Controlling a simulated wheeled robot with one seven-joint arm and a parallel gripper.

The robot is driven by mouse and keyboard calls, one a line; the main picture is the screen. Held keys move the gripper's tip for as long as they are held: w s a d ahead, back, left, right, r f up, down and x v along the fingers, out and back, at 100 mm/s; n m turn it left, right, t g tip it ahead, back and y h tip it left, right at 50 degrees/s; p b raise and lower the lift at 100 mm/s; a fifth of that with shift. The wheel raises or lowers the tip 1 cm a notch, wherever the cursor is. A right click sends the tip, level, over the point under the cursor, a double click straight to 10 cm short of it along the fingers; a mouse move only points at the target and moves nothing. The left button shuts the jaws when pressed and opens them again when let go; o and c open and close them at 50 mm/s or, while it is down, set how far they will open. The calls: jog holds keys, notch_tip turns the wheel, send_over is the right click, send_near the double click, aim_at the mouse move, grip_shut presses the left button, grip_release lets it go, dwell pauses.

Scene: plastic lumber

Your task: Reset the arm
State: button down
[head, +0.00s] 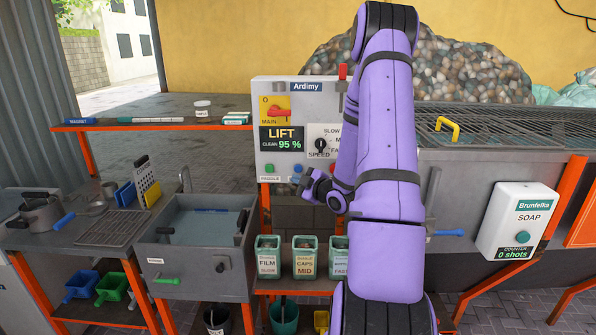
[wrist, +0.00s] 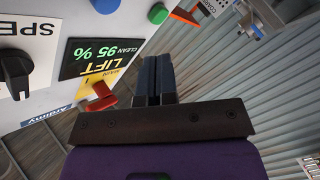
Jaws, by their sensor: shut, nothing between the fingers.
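My purple arm rises across the right of centre in the head view and bends back down in front of the Ardimy control panel (head: 275,90).
A grey sink (head: 160,262) stands at left. Several labelled bins (head: 303,262) sit below the panel. A soap dispenser (head: 520,220) hangs at right, below a metal grating (head: 510,122). A shelf (head: 150,125) with small items runs left of the panel.

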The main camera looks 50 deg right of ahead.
dwell(0.3)
jog(key=s+a+r+m+g+h, duration=0.15)
jog(key=a+r+m+g, duration=0.4)
jog(key=a+r, duration=1.1)
jog(key=s+a+r+m+g+y, duration=0.1)
jog(key=s+a+r+g, duration=0.2)
jog(key=s+a, duration=0.5)
jog(key=s+a+r+m+g+y, duration=0.1)
jog(key=s+a+r+m+g, duration=0.1)
jog(key=s+a, duration=0.7)
jog(key=s+r+g, duration=0.1)
jog(key=s, duration=0.4)
jog(key=shift+s+y, duration=0.3)
jog(key=shift+y, duration=0.05)
jog(key=shift+m+g, duration=0.25)
